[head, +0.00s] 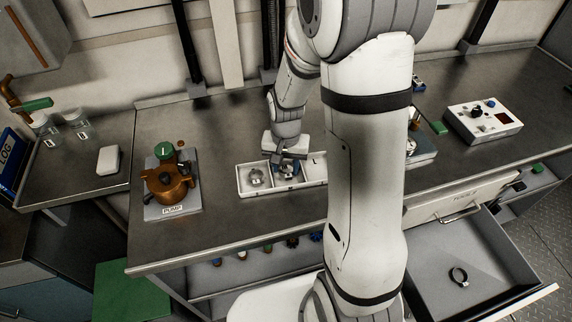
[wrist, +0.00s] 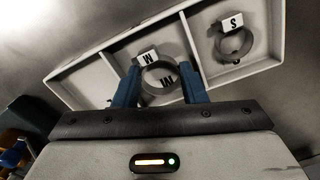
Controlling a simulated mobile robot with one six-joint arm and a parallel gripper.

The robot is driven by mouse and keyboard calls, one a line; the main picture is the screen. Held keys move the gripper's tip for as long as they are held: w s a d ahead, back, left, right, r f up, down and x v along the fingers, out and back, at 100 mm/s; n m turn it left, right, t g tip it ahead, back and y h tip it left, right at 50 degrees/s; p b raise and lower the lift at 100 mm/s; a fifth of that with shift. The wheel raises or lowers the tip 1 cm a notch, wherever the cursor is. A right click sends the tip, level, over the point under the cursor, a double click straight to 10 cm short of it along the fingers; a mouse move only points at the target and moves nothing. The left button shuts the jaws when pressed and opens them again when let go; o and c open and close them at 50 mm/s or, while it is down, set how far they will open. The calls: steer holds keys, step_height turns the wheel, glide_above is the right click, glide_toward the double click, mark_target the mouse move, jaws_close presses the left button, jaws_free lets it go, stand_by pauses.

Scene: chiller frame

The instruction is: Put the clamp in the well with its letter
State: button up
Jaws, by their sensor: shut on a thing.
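The white tray (head: 243,186) has three wells in a row and also shows in the wrist view (wrist: 97,43). My gripper (wrist: 160,82) is shut on a grey ring clamp (wrist: 147,87) with a white tag reading M. The clamp is at the middle well, where a letter, apparently M, shows through its ring. I cannot tell whether it touches the well floor. In the head view, my gripper (head: 288,168) partly hides it. Another clamp (wrist: 235,57), tagged S, lies in the end well, left in the head view (head: 257,178). The other end well, marked L (head: 314,162), looks empty.
A dark ring clamp (head: 458,277) lies in the open drawer (head: 485,262) at right. A copper-coloured pump (head: 170,186) stands left of the tray. A control box (head: 483,120) stands at back right. The bench between pump and tray is clear.

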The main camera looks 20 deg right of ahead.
steer(key=shift+f, duration=0.35)
steer(key=shift+f, duration=0.2)
steer(key=o, duration=0.7)
steer(key=shift+r, duration=0.1)
steer(key=shift+r, duration=0.1)
